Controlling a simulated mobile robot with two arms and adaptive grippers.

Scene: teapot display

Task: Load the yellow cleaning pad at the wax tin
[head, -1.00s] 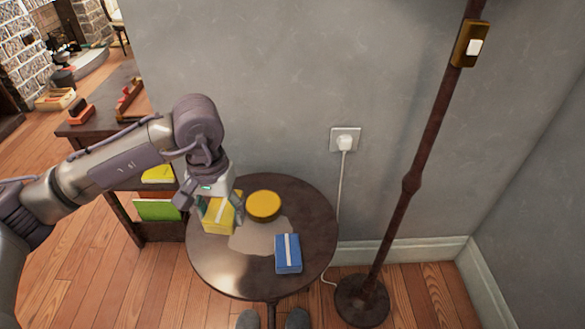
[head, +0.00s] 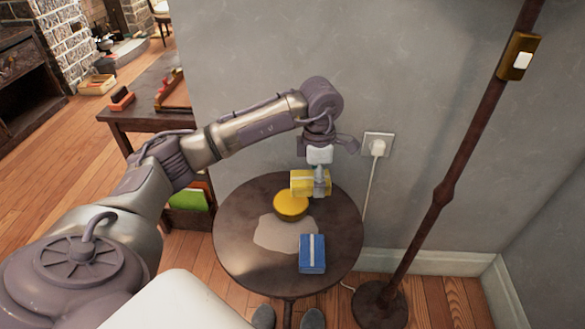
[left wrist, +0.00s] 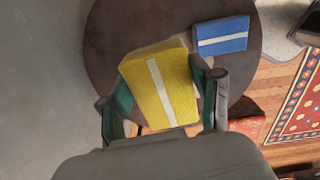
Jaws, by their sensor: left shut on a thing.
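My left gripper (head: 319,187) is shut on the yellow cleaning pad (head: 302,181), a block with a pale stripe. The pad shows large between the fingers in the left wrist view (left wrist: 158,84). The round yellow wax tin (head: 291,207) lies on the small round table. In the head view the pad appears just above and behind the tin; I cannot tell how high the pad is or whether they touch. The tin cannot be made out clearly in the left wrist view. My right gripper is not in view.
A blue pad (head: 312,255) with a pale stripe lies on the round table (head: 237,250), near a pale patch (head: 272,236). A lamp pole (head: 440,195) stands at the right. The wall (head: 270,60) with a plugged socket (head: 377,146) is close behind. The table's left part is bare.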

